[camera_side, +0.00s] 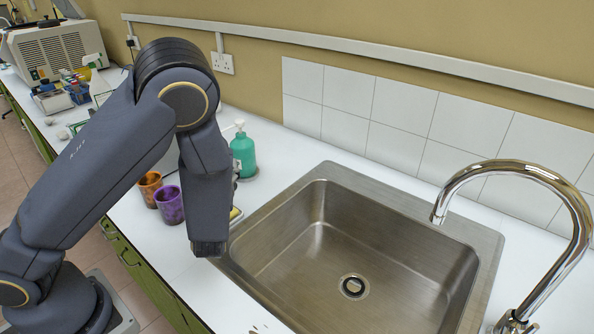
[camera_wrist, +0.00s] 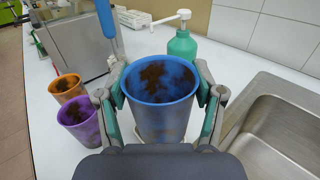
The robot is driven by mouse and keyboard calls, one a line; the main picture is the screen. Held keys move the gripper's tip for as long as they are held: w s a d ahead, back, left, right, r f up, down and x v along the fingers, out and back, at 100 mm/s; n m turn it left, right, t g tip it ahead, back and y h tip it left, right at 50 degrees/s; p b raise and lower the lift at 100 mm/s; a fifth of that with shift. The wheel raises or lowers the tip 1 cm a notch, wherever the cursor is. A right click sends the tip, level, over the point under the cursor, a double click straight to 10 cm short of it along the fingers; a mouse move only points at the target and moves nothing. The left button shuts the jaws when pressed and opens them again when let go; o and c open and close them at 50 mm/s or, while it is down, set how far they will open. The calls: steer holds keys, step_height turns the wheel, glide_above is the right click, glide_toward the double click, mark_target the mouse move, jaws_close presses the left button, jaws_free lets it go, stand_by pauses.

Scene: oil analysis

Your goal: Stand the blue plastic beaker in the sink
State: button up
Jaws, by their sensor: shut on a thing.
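The blue plastic beaker (camera_wrist: 162,100), stained dark brown inside and on its side, is upright between the two fingers of my gripper (camera_wrist: 160,97) in the wrist view. My gripper is shut on it. In the side view my arm hides the beaker and the fingers. The steel sink (camera_side: 395,265) is to the right of my gripper in the side view, with an empty basin and a round drain. Its left rim also shows at the right of the wrist view (camera_wrist: 285,105). I cannot tell whether the beaker touches the counter.
A purple beaker (camera_side: 169,205) and an orange beaker (camera_side: 149,188), both stained, stand left of my gripper. A green pump bottle (camera_side: 243,152) stands behind. A chrome tap (camera_side: 535,170) arches over the sink's right side. Tiled wall (camera_side: 400,110) backs the counter.

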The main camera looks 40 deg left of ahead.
steer(key=w+d+f+m+t+h, duration=0.3)
steer(key=w+d+m+t+h, duration=0.15)
steer(key=d, duration=0.35)
steer(key=s+a+r+n+g+y, duration=0.3)
steer(key=s+a+n+g, duration=0.1)
steer(key=a, duration=0.4)
steer(key=s+a+r+n+g+y, duration=0.3)
steer(key=s+a+n+g+y, duration=0.1)
steer(key=a, duration=0.4)
steer(key=shift+s+r+g, duration=0.2)
steer(key=shift+s+g, duration=0.2)
steer(key=shift+g, duration=0.25)
steer(key=shift+y, duration=0.25)
steer(key=w+a+f, duration=0.1)
steer(key=w+f, duration=0.3)
steer(key=w+a+f, duration=0.2)
steer(key=w+f, duration=0.2)
steer(key=w, duration=0.1)
steer(key=w+a+f, duration=0.1)
steer(key=w+f, duration=0.2)
steer(key=w, duration=0.1)
steer(key=shift+w+a+f, duration=0.15)
steer(key=shift+a+f, duration=0.15)
steer(key=shift+f, duration=0.5)
steer(key=shift+f, duration=0.2)
